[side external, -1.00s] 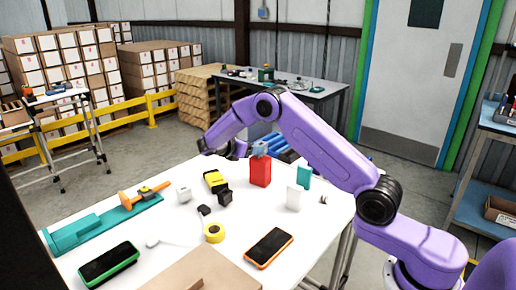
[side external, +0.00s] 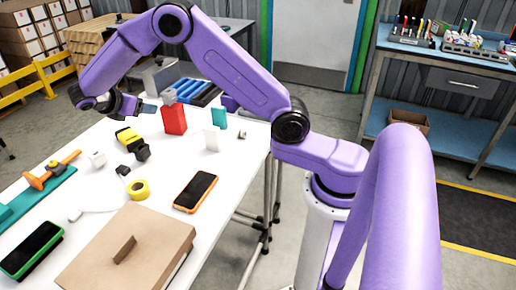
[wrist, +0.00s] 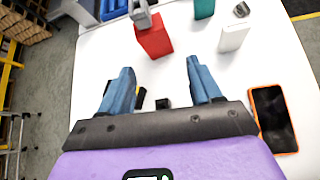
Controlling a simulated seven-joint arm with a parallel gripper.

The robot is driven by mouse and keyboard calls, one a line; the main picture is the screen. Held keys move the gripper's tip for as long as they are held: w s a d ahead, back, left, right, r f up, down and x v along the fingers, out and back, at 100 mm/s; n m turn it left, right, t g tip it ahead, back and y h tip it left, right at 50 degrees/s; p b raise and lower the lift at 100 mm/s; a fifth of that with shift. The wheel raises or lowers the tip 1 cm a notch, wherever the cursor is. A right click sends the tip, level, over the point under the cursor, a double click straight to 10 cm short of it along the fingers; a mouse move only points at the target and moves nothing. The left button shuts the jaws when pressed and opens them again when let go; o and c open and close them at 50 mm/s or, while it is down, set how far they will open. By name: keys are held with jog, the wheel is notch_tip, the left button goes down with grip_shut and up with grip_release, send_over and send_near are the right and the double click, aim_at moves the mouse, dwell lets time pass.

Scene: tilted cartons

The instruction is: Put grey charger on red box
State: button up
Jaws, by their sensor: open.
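The red box (side external: 174,120) stands upright on the white table, and it also shows in the wrist view (wrist: 155,42). The grey charger (side external: 169,96) sits on top of the red box, slightly askew; in the wrist view the charger (wrist: 141,16) is cut by the top edge. My gripper (side external: 148,108) is left of the red box, apart from it. In the wrist view my gripper (wrist: 160,82) has its two blue fingers wide apart, with nothing held between them.
A white box (side external: 212,139) and a teal box (side external: 219,118) stand right of the red box. A yellow-black tool (side external: 130,138), yellow tape (side external: 139,189), an orange-edged phone (side external: 196,191) and a cardboard box (side external: 125,250) lie nearer. Blue bins (side external: 198,91) are behind.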

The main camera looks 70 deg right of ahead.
jog(key=s+a+r+m+y, duration=0.1)
jog(key=s+a+y, duration=0.25)
jog(key=s, duration=0.55)
jog(key=s+a+r+m+y, duration=0.1)
jog(key=s+a+y, duration=0.3)
jog(key=s, duration=0.5)
jog(key=s+f+m+g+y, duration=0.1)
jog(key=s+y, duration=0.3)
jog(key=s, duration=1.7)
jog(key=shift+s+d+f+m, duration=0.25)
jog(key=shift+m, duration=0.65)
